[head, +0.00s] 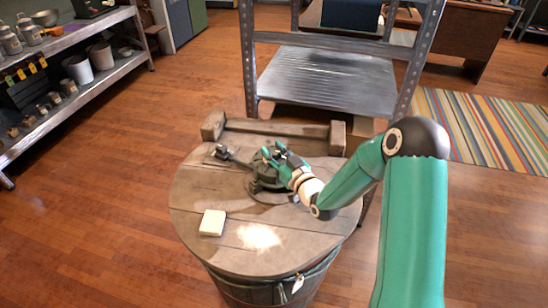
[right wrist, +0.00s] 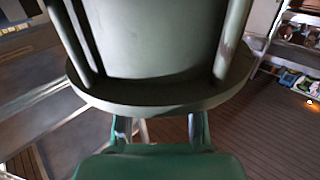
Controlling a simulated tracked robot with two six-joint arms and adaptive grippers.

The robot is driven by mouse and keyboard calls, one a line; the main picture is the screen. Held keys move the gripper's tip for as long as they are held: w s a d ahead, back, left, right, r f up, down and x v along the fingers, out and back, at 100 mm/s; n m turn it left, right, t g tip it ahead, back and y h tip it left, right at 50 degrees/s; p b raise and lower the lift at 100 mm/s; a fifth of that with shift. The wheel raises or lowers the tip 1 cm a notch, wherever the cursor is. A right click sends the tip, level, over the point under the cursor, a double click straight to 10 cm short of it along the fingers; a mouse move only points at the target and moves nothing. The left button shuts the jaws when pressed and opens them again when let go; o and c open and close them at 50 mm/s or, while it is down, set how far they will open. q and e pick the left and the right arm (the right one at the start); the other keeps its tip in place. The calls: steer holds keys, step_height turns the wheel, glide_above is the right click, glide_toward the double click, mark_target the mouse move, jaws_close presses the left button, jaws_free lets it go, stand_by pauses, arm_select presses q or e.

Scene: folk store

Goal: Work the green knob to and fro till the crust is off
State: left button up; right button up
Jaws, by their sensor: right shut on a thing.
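A dark grey-green round fitting, which I take for the green knob (head: 268,184), stands on a round wooden barrel top (head: 196,188). My right gripper (head: 274,151) reaches it from the right and is shut on its upper part, partly hiding it. In the right wrist view the knob (right wrist: 150,38) fills the upper middle as a large rounded body with a wide rim. The fingers of my right gripper (right wrist: 159,128) go up to that rim. I cannot make out any crust on the visible surface. My left gripper is not in view.
A dark lever-like piece (head: 226,154) lies left of the knob. A pale block (head: 212,222) and a pale powdery patch (head: 259,237) lie on the front of the barrel top. A wooden beam (head: 275,132) and a metal rack (head: 325,75) stand behind. Shelves (head: 95,80) stand at left.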

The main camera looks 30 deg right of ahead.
steer(key=m+h+b, duration=0.1)
steer(key=h+b, duration=0.1)
steer(key=m+g+h+b, duration=0.1)
steer(key=h+b, duration=0.1)
steer(key=m+h+b, duration=0.2)
steer(key=shift+a+f, duration=0.25)
steer(key=shift+f, duration=0.05)
steer(key=m+g+h, duration=0.1)
steer(key=h, duration=0.1)
steer(key=m+g+h+b, duration=0.1)
steer(key=shift+w+r+m+h, duration=0.1)
steer(key=shift+r+m+h, duration=0.05)
steer(key=shift+m+h, duration=0.2)
steer(key=shift+d+r+m+g+h+b, duration=0.1)
steer(key=shift+m+g+h+b, duration=0.35)
steer(key=shift+m+g+h, duration=0.55)
steer(key=shift+h, duration=0.35)
steer(key=o, duration=1.2)
steer(key=shift+d, duration=0.1)
steer(key=shift+s, duration=0.2)
steer(key=v, duration=1.2)
steer(key=shift+w+r, duration=0.15)
